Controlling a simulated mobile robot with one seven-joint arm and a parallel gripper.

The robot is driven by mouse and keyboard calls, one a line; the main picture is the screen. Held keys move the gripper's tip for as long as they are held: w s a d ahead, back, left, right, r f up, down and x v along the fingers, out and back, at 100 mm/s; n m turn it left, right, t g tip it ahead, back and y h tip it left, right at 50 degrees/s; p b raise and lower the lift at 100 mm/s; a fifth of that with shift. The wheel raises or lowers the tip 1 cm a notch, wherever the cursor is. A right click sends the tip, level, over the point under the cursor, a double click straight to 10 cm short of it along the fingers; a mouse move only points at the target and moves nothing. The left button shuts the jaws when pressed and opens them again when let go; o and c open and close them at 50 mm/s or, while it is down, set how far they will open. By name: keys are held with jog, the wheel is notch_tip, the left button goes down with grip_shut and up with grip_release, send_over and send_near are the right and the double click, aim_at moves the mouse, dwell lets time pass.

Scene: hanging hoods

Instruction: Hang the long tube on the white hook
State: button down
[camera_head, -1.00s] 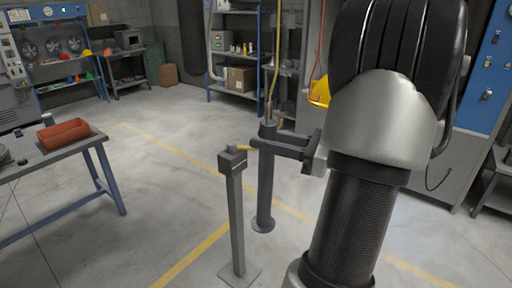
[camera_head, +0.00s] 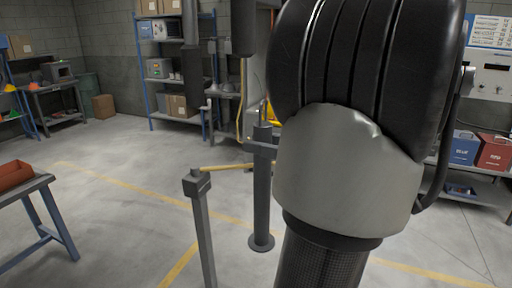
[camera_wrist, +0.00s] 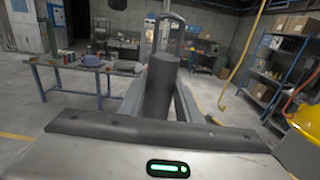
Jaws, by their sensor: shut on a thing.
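The long tube (camera_head: 262,192) is dark grey and upright in the head view, with a wider disc at its lower end. My gripper (camera_head: 264,145) is shut on it near its top; my arm hides part of the gripper. In the wrist view the tube (camera_wrist: 160,88) stands between the fingers, with a dark loop on its top end. I cannot tell from these frames whether its lower disc touches the floor. I cannot make out the white hook for certain in either view.
Left of the tube stands a grey post (camera_head: 203,235) with a tan peg (camera_head: 228,168) pointing toward the tube. A work table (camera_head: 35,190) is at the left. Shelves (camera_head: 180,80) and dark hanging tubes (camera_head: 242,30) are behind. The floor between is open.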

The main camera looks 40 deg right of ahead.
jog(key=shift+a+r, duration=0.1)
jog(key=shift+r, duration=0.05)
jog(key=b+x, duration=0.2)
jog(key=x, duration=0.6)
dwell(0.5)
jog(key=shift+w+a+r+p, duration=0.1)
jog(key=shift+w+r+p, duration=0.2)
jog(key=shift+p, duration=0.2)
jog(key=shift+w, duration=0.25)
dwell(0.5)
jog(key=shift+x, duration=1)
jog(key=shift+w+a+p, duration=0.1)
jog(key=shift+p, duration=0.2)
